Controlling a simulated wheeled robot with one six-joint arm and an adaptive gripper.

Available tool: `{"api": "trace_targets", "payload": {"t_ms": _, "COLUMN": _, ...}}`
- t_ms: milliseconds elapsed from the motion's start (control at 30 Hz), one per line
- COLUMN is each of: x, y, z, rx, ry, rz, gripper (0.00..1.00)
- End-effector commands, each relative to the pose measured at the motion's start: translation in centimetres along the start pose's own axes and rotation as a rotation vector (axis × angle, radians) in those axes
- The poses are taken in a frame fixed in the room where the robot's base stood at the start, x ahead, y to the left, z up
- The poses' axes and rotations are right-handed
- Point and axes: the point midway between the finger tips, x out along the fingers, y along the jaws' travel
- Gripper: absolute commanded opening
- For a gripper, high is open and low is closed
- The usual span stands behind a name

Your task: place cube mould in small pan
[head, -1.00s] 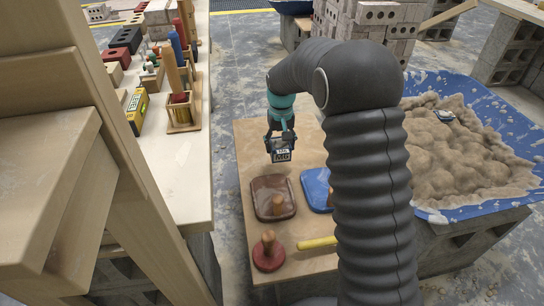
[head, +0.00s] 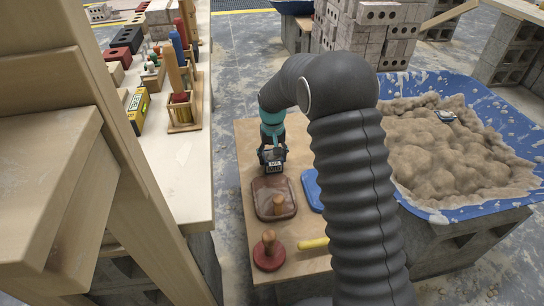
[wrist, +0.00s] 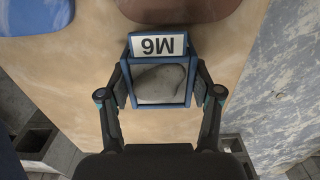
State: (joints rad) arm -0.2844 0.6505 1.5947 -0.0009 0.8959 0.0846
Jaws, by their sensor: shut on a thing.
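The cube mould (wrist: 158,48) is a blue-edged open box with a white label reading M6, upside down in the wrist view, and grey material inside. My gripper (wrist: 160,88) is shut on it, with a finger on each side.
A workbench (head: 184,190) stands left.

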Motion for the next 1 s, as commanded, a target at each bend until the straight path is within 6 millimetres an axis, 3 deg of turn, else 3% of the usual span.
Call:
{"api": "trace_targets", "payload": {"t_ms": 33, "x": 0.2, "y": 0.0, "z": 0.0, "rx": 0.0, "ry": 0.0, "rz": 0.0, "gripper": 0.11}}
{"api": "trace_targets", "payload": {"t_ms": 67, "x": 0.3, "y": 0.0, "z": 0.0, "rx": 0.0, "ry": -0.001, "rz": 0.0, "gripper": 0.67}}
{"api": "trace_targets", "payload": {"t_ms": 167, "x": 0.2, "y": 0.0, "z": 0.0, "rx": 0.0, "ry": -0.001, "rz": 0.0, "gripper": 0.89}}
{"api": "trace_targets", "payload": {"t_ms": 600, "x": -0.6, "y": 0.0, "z": -0.1, "rx": 0.0, "ry": 0.002, "rz": 0.0, "gripper": 0.89}}
{"api": "trace_targets", "payload": {"t_ms": 1000, "x": -7.9, "y": 0.0, "z": -0.1, "rx": 0.0, "ry": 0.003, "rz": 0.0, "gripper": 0.89}}
